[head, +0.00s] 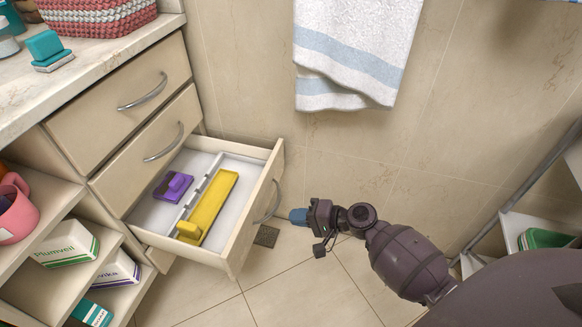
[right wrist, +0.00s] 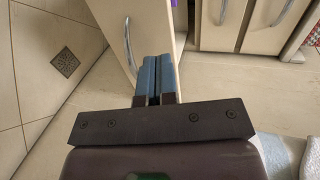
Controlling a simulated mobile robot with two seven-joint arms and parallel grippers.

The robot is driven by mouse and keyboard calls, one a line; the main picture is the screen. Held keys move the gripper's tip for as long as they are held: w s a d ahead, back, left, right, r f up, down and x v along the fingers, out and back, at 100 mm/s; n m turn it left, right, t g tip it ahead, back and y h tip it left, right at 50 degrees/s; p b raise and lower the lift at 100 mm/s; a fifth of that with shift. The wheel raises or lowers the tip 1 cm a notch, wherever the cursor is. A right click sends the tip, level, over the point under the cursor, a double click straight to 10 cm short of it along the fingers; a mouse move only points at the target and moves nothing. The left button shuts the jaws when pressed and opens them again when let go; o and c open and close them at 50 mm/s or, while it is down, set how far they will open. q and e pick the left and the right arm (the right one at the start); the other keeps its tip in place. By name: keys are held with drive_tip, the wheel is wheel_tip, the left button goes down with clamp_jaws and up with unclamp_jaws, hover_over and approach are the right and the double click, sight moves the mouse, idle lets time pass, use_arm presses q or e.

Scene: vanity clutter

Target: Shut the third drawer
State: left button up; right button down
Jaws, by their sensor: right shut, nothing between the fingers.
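The third drawer (head: 247,238) is pulled out of the vanity, under two shut drawers. Its front also shows in the right wrist view (right wrist: 152,25). A curved metal handle (head: 268,203) is on its front, and it also shows in the right wrist view (right wrist: 128,45). Inside lie a purple item (head: 173,186) and a yellow tray-like item (head: 213,207), split by a pale divider (head: 201,190). My right gripper (head: 297,216) is shut and empty, its blue fingertips facing the drawer front close beside the handle. I cannot tell whether they touch it. My left gripper is not in view.
The upper drawers (head: 120,100) are shut. Open shelves with boxes (head: 68,243) and a pink mug (head: 14,210) stand at the left. A towel (head: 355,50) hangs on the wall. A rack (head: 510,225) stands at the right. The tiled floor (head: 300,275) is clear.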

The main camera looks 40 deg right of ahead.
sight(249, 211)
drive_tip(key=x, duration=0.5)
drive_tip(key=b+x, duration=0.1)
drive_tip(key=x, duration=0.3)
drive_tip(key=shift+w+a+r, duration=0.1)
drive_tip(key=shift+w+a, duration=0.2)
drive_tip(key=shift+w, duration=0.05)
drive_tip(key=shift+w+a, duration=0.4)
drive_tip(key=shift+w, duration=0.05)
drive_tip(key=shift+w+a, duration=0.1)
drive_tip(key=shift+w, duration=0.05)
